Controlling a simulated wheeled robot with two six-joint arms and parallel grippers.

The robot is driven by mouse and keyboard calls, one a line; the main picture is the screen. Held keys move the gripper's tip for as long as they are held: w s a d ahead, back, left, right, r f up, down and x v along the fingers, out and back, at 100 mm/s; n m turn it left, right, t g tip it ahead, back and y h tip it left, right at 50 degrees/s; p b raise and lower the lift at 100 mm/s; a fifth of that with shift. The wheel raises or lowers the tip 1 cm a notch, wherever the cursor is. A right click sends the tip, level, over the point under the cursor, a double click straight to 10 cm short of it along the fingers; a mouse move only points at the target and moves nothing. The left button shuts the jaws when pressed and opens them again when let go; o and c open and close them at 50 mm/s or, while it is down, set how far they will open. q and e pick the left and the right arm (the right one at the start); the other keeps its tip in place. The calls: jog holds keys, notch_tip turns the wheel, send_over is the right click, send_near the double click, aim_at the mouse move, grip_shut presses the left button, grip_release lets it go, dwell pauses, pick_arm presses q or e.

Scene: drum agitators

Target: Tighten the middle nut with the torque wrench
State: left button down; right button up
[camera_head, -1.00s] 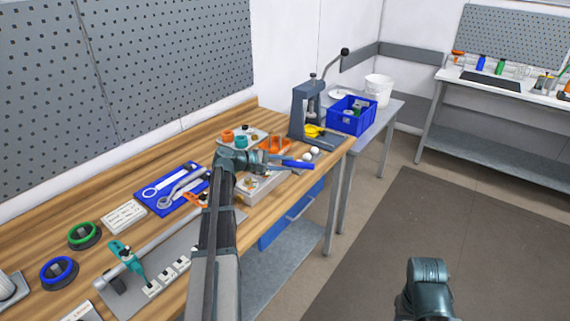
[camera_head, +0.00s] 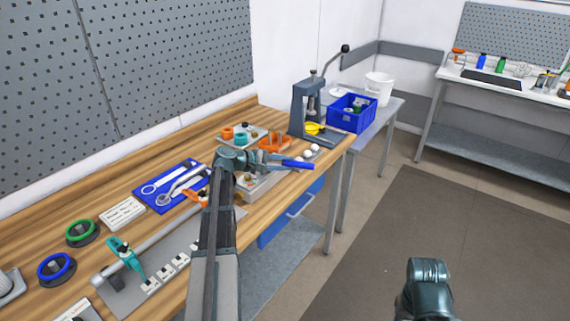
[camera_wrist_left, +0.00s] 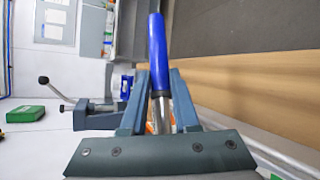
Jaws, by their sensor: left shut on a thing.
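My left gripper (camera_head: 278,162) is shut on the torque wrench, whose blue handle (camera_head: 299,164) sticks out to the right over the bench's front edge. In the left wrist view the blue handle (camera_wrist_left: 157,55) and its silver shaft (camera_wrist_left: 161,112) lie between the two fingers (camera_wrist_left: 158,97). The wrench's head is hidden. A grey shaft (camera_head: 160,236) with a teal clamp-like part (camera_head: 128,257) lies on a grey plate at the lower left, beside small white blocks (camera_head: 167,275). I cannot make out the middle nut.
A blue tray (camera_head: 153,205) with wrenches lies left of my left arm. Green (camera_head: 80,231) and blue (camera_head: 56,267) rings lie further left. A grey press (camera_head: 305,105), a blue crate (camera_head: 350,122) and a white bucket (camera_head: 379,90) stand beyond the gripper. The floor at right is clear.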

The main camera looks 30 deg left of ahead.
pick_arm(q)
jog(key=shift+f, duration=0.35)
pick_arm(e)
jog(key=shift+f, duration=0.3)
pick_arm(q)
jog(key=shift+s+a+m+g+h, duration=0.1)
jog(key=shift+s+m+g+h, duration=0.85)
jog(key=shift+m, duration=0.25)
jog(key=shift+s+a+m+g+h, duration=0.1)
jog(key=shift+s+m+g+h, duration=0.7)
jog(key=shift+m+g+h, duration=0.35)
jog(key=shift+d, duration=0.1)
pick_arm(e)
jog(key=shift+a, duration=0.1)
